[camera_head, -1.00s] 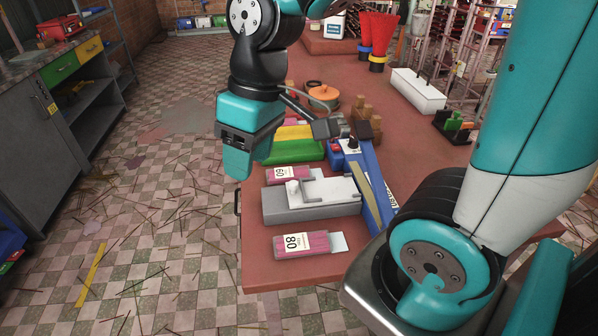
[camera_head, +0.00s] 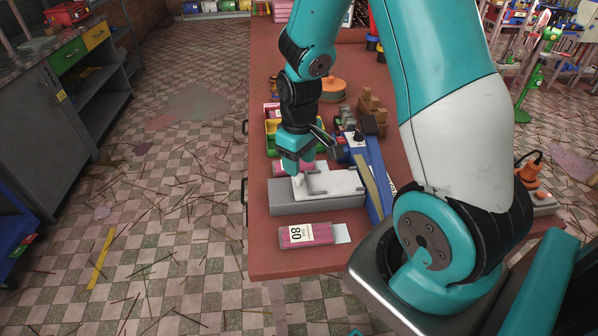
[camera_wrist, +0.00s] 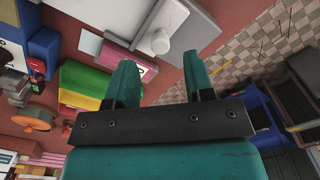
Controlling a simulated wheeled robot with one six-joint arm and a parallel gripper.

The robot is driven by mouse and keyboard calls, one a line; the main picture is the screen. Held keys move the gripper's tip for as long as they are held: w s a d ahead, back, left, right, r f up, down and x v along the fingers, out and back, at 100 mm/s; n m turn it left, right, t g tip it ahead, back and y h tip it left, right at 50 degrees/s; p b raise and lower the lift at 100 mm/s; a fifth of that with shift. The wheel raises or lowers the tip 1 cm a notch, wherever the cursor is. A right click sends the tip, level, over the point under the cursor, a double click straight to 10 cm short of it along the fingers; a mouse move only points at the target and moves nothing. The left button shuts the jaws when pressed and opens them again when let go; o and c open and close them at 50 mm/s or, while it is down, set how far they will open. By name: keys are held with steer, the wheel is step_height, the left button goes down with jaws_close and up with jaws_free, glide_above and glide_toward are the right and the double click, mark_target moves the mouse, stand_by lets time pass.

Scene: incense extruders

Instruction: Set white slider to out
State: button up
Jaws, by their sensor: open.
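The white slider (camera_head: 338,183) is a flat white plate on top of a grey block (camera_head: 285,197), near the left edge of the red table. A white knob (camera_wrist: 160,41) stands up from the block's top in the wrist view, with a white plate (camera_wrist: 122,20) beside it. My gripper (camera_head: 291,168) is above the left end of the block. In the wrist view my gripper (camera_wrist: 160,80) is open and empty. Its fingertips point toward the knob, which is just beyond them and roughly centred between them. The gripper hides part of the block's far left in the head view.
A pink pack marked 80 (camera_head: 308,234) lies in front of the block. A blue device (camera_head: 370,172) stands close on its right. Green and yellow bins (camera_wrist: 75,90) and another pink pack (camera_wrist: 140,66) are behind it.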

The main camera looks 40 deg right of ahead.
steer(key=shift+f, duration=2)
jaws_close()
